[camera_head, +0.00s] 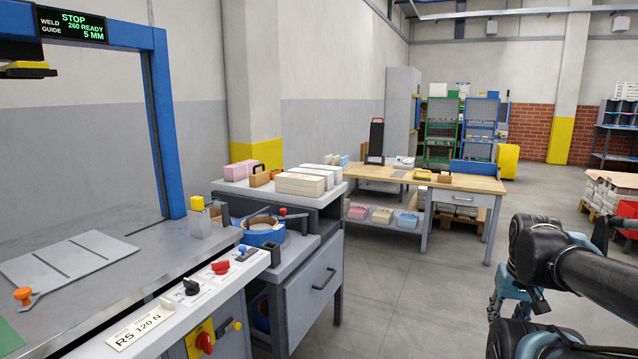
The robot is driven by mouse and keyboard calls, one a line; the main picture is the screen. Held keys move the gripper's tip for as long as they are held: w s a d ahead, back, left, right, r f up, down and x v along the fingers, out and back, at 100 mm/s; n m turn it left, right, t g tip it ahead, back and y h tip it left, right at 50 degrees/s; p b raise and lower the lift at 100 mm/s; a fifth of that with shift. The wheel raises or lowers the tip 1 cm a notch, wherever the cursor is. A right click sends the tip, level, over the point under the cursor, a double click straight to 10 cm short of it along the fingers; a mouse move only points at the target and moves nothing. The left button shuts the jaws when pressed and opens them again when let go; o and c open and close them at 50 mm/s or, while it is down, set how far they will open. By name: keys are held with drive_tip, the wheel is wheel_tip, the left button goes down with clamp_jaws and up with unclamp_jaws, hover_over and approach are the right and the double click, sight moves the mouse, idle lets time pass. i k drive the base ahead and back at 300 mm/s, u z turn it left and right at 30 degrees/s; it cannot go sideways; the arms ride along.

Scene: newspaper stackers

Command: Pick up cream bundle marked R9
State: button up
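A cream bundle (300,183) of stacked flat sheets lies on top of the grey cabinet, near its front right edge. Its marking is too small to read. A whiter bundle (317,172) lies just behind it. A pink bundle (240,169) sits to its left, with a small tan block with a dark handle (260,176) between. My arm shows at the lower right, far from the bundles.
A grey workbench (90,262) with knobs and a blue frame fills the left. A blue tape roll (262,231) sits on a lower shelf before the cabinet (312,283). A wooden-topped table (465,182) stands behind. The floor (410,290) between cabinet and arm is clear.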

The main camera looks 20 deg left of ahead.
sight(312, 186)
drive_tip(key=u, duration=0.45)
drive_tip(key=i, duration=1.1)
drive_tip(key=u, duration=0.6)
